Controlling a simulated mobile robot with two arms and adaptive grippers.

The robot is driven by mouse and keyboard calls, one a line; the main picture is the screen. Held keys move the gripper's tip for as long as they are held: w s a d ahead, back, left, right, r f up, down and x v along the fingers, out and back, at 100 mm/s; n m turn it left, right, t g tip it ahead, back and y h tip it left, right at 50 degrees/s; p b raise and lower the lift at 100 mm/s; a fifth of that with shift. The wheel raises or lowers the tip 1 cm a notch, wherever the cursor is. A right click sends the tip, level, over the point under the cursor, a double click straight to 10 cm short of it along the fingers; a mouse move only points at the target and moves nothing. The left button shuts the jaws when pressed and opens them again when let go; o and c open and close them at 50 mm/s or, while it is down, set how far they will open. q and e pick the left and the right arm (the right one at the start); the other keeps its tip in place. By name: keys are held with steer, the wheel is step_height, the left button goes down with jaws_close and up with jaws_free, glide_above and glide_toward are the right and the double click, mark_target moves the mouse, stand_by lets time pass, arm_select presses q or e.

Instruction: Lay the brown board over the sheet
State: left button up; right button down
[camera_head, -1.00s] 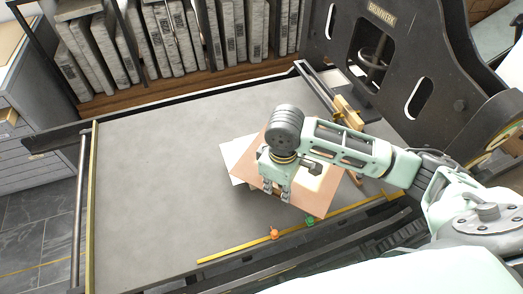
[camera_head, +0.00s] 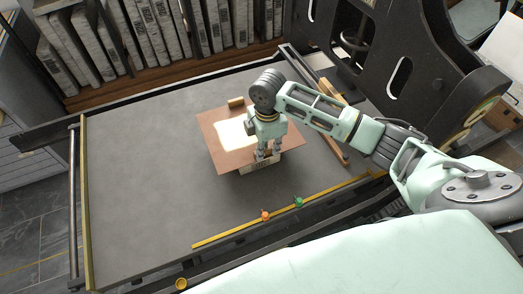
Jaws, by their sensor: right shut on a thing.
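The brown board (camera_head: 213,124) is a flat reddish-brown panel over the middle right of the grey bed. A bright pale patch (camera_head: 235,135) shows within it; I cannot tell whether it is glare or an opening. A small wooden grip (camera_head: 236,103) is at its far edge. My right gripper (camera_head: 265,157) is shut on the board at its near edge, by a pale lettered block (camera_head: 258,167). A shadow along the near edge suggests the board is a little above the bed. No separate sheet edge shows; the board may hide it. My left gripper is not in view.
The grey bed (camera_head: 135,165) is clear to the left. A brass rule (camera_head: 225,237) with orange (camera_head: 265,215) and green (camera_head: 298,202) knobs runs along the near edge. A black press frame (camera_head: 395,75) stands at right, and grey slabs (camera_head: 130,40) are racked behind.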

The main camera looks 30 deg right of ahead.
steer(key=shift+f, duration=0.95)
step_height(320, 180, down, 4)
steer(key=shift+r+p, duration=0.1)
steer(key=shift+p, duration=0.25)
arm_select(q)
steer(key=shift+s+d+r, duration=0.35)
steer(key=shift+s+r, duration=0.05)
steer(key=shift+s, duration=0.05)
arm_select(e)
steer(key=c, duration=1.8)
jaws_free()
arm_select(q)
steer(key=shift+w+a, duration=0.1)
arm_select(e)
steer(key=shift+o, duration=0.2)
